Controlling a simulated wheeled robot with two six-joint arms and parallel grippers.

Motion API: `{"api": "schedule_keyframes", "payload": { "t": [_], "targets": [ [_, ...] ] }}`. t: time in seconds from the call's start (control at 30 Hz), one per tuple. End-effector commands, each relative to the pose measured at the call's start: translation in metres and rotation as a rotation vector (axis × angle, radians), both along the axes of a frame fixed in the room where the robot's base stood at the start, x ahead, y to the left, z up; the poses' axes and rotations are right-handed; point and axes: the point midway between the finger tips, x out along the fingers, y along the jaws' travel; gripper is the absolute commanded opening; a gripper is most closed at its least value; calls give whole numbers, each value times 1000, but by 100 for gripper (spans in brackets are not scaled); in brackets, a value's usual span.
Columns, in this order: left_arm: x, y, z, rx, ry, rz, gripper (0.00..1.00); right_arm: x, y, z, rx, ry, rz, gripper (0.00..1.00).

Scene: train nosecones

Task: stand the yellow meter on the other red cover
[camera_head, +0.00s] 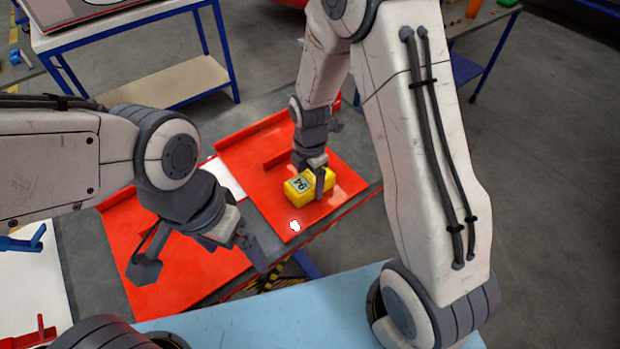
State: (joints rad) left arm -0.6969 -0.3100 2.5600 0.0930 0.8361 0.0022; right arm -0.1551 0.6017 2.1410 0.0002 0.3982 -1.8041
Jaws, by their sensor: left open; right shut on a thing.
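The yellow meter (299,191) is a small block with a label reading 94, over the right red cover (257,187). My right gripper (319,187) reaches down from above and is shut on it. The meter looks to be on or just above the cover's surface; I cannot tell if it bears its weight there. The left red cover (180,277) lies to the left, partly hidden by my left arm, with no meter visible on it. My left gripper (254,250) is open and empty, above the gap between the two covers' near edges.
The covers lie on a grey table (85,262). A light blue surface (290,325) is at the front. A white panel (30,285) with blue and red parts is at the left. A blue-framed bench (175,85) stands behind. Bare floor (550,180) is at the right.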

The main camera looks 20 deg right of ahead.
Motion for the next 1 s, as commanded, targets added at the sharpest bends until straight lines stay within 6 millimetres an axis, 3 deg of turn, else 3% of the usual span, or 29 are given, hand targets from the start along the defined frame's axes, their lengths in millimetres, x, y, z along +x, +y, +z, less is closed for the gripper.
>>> {"api": "schedule_keyframes", "payload": {
  "t": [0.3,0.33,0.4,0.77,1.0],
  "targets": [
    [0,0,-4,0,0,0,100,0,0,-4,0,-1,0,0],
    [0,0,-3,0,0,0,100,0,0,-4,0,0,0,82],
    [0,0,-3,0,0,0,100,0,0,-3,0,0,0,100],
    [0,0,-2,0,0,0,100,1,0,5,0,-3,0,100],
    [0,0,-13,0,0,-1,100,2,0,49,2,-9,0,100]
  ]
}}
